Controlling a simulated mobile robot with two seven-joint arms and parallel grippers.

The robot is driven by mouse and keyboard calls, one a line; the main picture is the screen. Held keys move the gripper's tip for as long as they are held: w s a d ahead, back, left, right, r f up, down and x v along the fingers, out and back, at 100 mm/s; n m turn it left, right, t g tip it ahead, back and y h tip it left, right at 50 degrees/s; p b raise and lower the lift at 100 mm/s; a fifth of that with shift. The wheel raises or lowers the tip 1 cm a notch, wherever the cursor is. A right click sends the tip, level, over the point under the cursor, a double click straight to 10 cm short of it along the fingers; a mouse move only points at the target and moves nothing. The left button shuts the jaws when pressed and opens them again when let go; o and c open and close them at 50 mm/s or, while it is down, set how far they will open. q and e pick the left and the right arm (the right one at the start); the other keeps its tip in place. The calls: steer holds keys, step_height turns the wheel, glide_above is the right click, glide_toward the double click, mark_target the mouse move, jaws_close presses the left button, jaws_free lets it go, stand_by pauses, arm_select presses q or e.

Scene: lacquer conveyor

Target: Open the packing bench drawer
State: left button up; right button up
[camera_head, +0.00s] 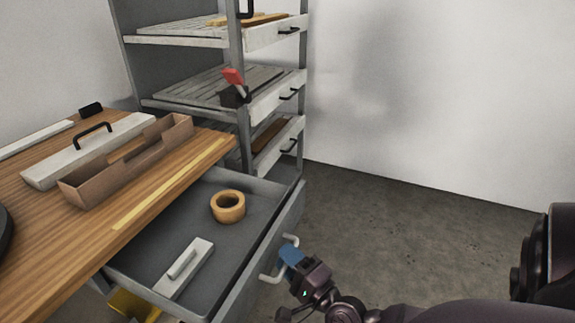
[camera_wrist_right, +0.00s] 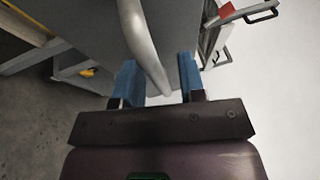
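The packing bench drawer (camera_head: 210,240) is pulled out from under the wooden bench top, its grey inside showing. It holds a tape roll (camera_head: 228,207) and a pale block with a handle (camera_head: 185,267). My right gripper (camera_head: 291,256) is at the drawer's front, by its pale bar handle (camera_head: 268,278). In the right wrist view the two blue fingers of the gripper (camera_wrist_right: 158,80) stand apart, on either side of the handle bar (camera_wrist_right: 143,45), with gaps showing beside it. My left gripper is not in view.
On the bench top (camera_head: 60,250) are an open cardboard box (camera_head: 130,165) and a pale board with a black handle (camera_head: 90,148). A grey shelf rack (camera_head: 238,130) with several trays stands behind the drawer. The floor (camera_head: 400,215) to the right is clear.

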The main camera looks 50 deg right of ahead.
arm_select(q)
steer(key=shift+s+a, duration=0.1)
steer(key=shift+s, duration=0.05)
arm_select(e)
steer(key=s+f, duration=0.1)
steer(key=s, duration=0.9)
steer(key=shift+s+a+f, duration=0.25)
steer(key=shift+a+f, duration=0.05)
steer(key=shift+f, duration=0.1)
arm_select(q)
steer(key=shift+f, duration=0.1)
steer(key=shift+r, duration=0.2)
